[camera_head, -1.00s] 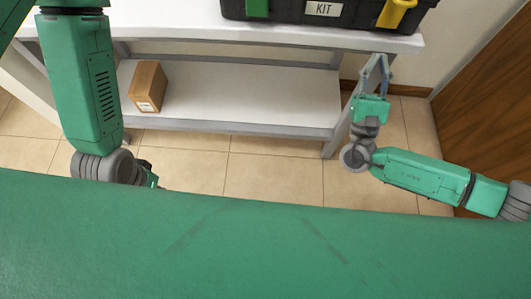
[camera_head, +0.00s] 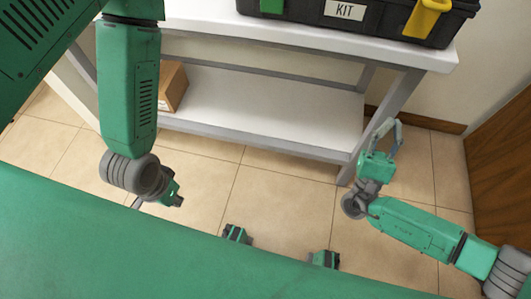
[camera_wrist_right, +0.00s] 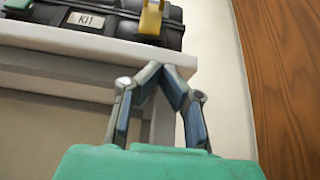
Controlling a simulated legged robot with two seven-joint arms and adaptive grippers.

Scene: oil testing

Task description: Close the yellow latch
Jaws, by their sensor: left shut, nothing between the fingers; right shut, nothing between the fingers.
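The yellow latch (camera_head: 425,18) is on the front right of the black case labelled KIT (camera_head: 386,17). Its upper part seems to stand out from the case, and the top of the case is cut off. In the right wrist view the latch (camera_wrist_right: 151,18) is above and a little left of my fingertips. My right gripper (camera_head: 389,123) is shut and empty, pointing up, below the table top and apart from the latch. In the right wrist view its fingertips (camera_wrist_right: 167,68) meet. My left gripper (camera_head: 172,191) is low at the left, far from the case; its fingers are mostly hidden.
The case stands on a white table (camera_head: 300,36) with a lower shelf (camera_head: 270,105). A brown box (camera_head: 173,86) lies on that shelf. A green latch (camera_head: 271,6) is on the case's left. A wooden door (camera_head: 503,160) is at the right.

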